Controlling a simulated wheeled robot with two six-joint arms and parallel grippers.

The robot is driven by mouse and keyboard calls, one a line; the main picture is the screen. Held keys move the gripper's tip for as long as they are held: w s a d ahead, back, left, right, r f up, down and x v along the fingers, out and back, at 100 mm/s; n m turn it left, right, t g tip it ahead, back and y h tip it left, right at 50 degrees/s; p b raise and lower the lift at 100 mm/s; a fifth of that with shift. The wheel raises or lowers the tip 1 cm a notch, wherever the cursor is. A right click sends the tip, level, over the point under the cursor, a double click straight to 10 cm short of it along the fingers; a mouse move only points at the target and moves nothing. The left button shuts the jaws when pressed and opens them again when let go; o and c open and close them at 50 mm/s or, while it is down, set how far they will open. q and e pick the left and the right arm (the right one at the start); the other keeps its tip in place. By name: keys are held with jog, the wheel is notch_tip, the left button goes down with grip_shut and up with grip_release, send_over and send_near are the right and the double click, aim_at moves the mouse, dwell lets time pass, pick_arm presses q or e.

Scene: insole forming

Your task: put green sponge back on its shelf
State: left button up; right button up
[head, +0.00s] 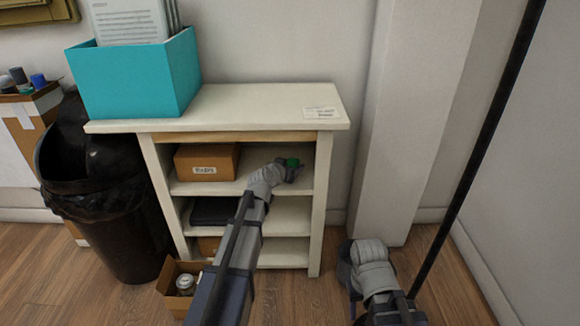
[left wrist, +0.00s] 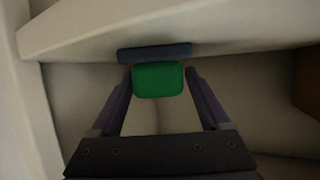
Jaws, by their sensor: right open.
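The green sponge (head: 292,162) is in the top compartment of the white shelf unit (head: 227,188), toward the right side. My left gripper (head: 290,172) reaches into that compartment from the front. A dark blue bar (left wrist: 153,53) shows just beyond the sponge. Whether the sponge touches the shelf board is hidden. My right gripper (head: 352,290) is open and low over the floor, right of the unit; its tips are partly hidden.
A brown box (head: 207,161) stands left in the same compartment. A dark folded item (head: 214,211) lies on the shelf below. A teal bin (head: 135,78) is on top. A black trash can (head: 110,220) stands left; an open carton (head: 178,284) is on the floor in front.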

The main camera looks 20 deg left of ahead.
pick_arm(q)
jog(key=shift+r, duration=0.1)
jog(key=shift+r+p, duration=0.25)
jog(key=shift+p, duration=0.05)
jog(key=p+v, duration=0.4)
jog(key=v, duration=0.8)
jog(key=shift+f, duration=0.2)
